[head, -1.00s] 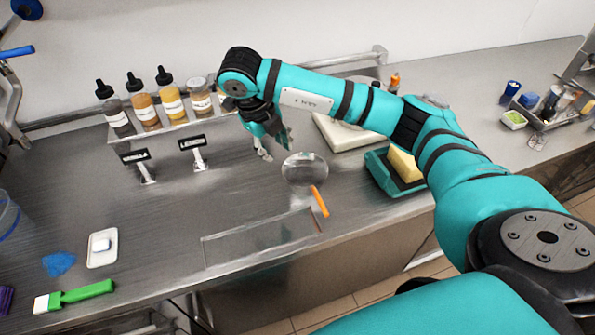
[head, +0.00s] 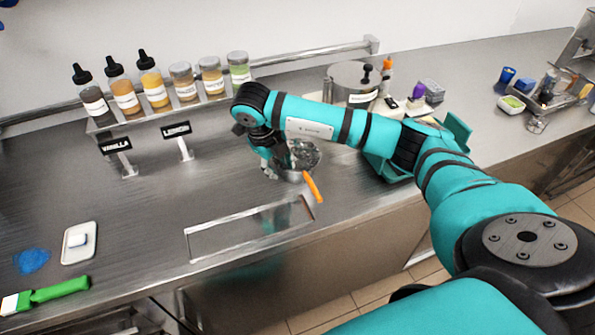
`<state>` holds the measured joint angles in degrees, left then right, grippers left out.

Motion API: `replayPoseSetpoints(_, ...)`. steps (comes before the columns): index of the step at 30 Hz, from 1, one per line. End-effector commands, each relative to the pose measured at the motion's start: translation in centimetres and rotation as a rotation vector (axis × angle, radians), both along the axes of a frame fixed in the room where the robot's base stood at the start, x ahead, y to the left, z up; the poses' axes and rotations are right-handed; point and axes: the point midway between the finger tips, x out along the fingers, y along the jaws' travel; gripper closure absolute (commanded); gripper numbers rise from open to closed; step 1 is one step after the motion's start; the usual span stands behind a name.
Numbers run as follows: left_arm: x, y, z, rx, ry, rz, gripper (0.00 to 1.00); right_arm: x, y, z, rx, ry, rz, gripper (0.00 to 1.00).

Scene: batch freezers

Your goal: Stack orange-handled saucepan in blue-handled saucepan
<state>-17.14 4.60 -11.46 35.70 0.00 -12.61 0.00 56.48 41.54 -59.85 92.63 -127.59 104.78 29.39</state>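The orange-handled saucepan (head: 305,154) stands on the steel counter, a round metal pan with its orange handle pointing toward the front edge. My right gripper (head: 279,166) is over its left side, fingers pointing down and apart. One finger appears at or inside the rim and the other outside on the left; contact with the wall is unclear. The arm hides part of the pan's back. I cannot make out a blue-handled saucepan in the head view. My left gripper is not in view.
A rack (head: 150,112) of bottles and jars stands behind left, with two label signs in front. A rectangular opening (head: 245,228) lies front left of the pan. A white dish (head: 79,243) and green-handled tool (head: 50,292) are at left. A teal holder (head: 388,169) is at right.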

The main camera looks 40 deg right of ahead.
Motion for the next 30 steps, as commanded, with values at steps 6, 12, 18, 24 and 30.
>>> replayPoseSetpoints(6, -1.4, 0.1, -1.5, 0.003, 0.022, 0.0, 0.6, 0.1, -0.6, -2.2, 0.001, -0.001, 0.0, 0.66)
replayPoseSetpoints(12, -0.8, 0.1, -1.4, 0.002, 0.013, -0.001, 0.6, 0.1, -0.5, -2.1, 0.0, -0.001, 0.0, 0.73)
replayPoseSetpoints(18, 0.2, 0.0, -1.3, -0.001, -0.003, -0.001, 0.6, 0.1, -0.5, -2.1, 0.0, -0.001, 0.0, 0.99)
replayPoseSetpoints(24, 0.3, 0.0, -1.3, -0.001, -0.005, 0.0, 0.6, 0.1, -0.5, -2.1, 0.0, -0.001, 0.0, 1.0)
replayPoseSetpoints(30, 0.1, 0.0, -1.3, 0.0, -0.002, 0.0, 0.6, 0.2, -0.6, -2.0, 0.0, -0.002, 0.0, 1.0)
